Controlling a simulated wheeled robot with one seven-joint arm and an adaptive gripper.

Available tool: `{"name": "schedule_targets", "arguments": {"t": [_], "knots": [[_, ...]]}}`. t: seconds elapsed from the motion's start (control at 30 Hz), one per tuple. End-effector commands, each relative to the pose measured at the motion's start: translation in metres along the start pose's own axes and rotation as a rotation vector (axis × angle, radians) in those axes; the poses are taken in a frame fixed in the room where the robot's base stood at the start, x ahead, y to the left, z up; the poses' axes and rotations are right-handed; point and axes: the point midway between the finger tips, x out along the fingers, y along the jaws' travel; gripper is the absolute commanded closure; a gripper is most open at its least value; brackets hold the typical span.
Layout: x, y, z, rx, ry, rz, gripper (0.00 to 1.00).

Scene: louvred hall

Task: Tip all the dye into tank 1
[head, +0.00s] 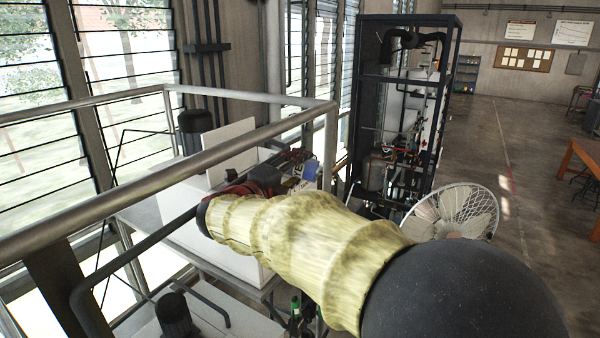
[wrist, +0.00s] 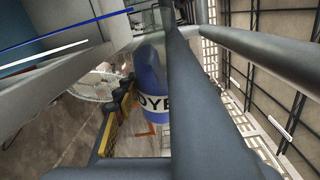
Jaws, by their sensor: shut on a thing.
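A blue bottle with a white label reading DYE (wrist: 153,100) shows in the middle of the wrist view, partly covered by a thick grey bar. My gripper (wrist: 150,125) is shut on it. In the head view, my yellow-sleeved arm reaches left and hides much of what lies beyond it. A small blue patch (head: 311,170) shows past the arm; I cannot tell if it is the bottle. A large white box-like tank (head: 175,215) stands behind the railing, partly hidden by my arm. I can read no tank number. The dye inside the bottle cannot be seen.
A metal railing (head: 130,183) runs across the left, close to my arm. A dark open-framed cabinet with pipes (head: 365,90) and a round wire-guarded fan (head: 465,208) stand beyond. The concrete floor (head: 515,160) is mostly clear on the right.

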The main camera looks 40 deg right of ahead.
Motion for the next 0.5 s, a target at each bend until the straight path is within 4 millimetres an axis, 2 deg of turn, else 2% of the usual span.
{"name": "schedule_targets", "arguments": {"t": [0.5], "knots": [[-0.0002,-0.0035,0.0009,-0.038,0.0,-0.009,1.0]]}}
